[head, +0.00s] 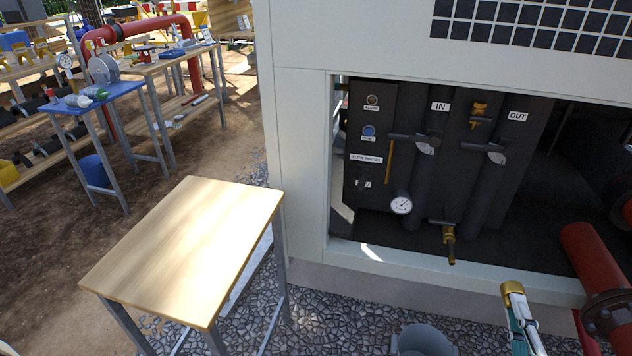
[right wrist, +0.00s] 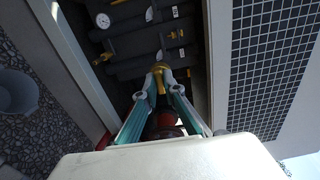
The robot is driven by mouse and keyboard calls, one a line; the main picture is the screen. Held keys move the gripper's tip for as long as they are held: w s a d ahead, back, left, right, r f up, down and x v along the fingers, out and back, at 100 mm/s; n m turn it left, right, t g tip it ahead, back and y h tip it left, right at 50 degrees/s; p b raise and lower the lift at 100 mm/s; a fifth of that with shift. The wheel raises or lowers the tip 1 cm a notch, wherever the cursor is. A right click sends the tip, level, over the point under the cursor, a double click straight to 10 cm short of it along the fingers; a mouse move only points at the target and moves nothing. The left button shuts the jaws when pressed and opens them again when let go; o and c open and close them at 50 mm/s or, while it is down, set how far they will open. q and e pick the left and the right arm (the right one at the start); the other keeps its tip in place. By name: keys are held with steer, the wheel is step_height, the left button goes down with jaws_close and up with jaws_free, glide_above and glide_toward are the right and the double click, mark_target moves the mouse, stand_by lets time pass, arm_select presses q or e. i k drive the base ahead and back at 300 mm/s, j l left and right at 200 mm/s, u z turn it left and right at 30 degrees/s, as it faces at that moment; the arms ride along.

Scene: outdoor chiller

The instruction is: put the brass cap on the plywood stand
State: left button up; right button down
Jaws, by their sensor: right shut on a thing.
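The plywood stand (head: 190,240) has a bare light-wood top on grey metal legs, left of the chiller in the head view. My right gripper (head: 515,300) is at the lower right of the head view, in front of the chiller opening and well to the right of the stand. In the right wrist view its fingers (right wrist: 160,82) are shut on the brass cap (right wrist: 160,74), a small gold-coloured piece. The cap (head: 512,288) also shows at the fingertips in the head view, partly covered by them. My left gripper is not in view.
The chiller's pale frame (head: 297,150) stands between stand and opening. Inside are dark pipes, a gauge (head: 401,204) and a brass drain valve (head: 449,240). A red flanged pipe (head: 585,255) is at right. A grey bucket (head: 424,342) sits on the gravel. Cluttered benches stand far left.

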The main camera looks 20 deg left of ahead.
mark_target(195, 230)
steer(key=u, duration=1.4)
steer(key=j, duration=0.7)
steer(key=j+z, duration=0.15)
steer(key=j, duration=0.7)
steer(key=i+j+z, duration=0.15)
steer(key=i+j, duration=0.45)
steer(key=i, duration=0.15)
steer(key=i+l, duration=0.1)
steer(key=i, duration=0.25)
steer(key=z, duration=0.05)
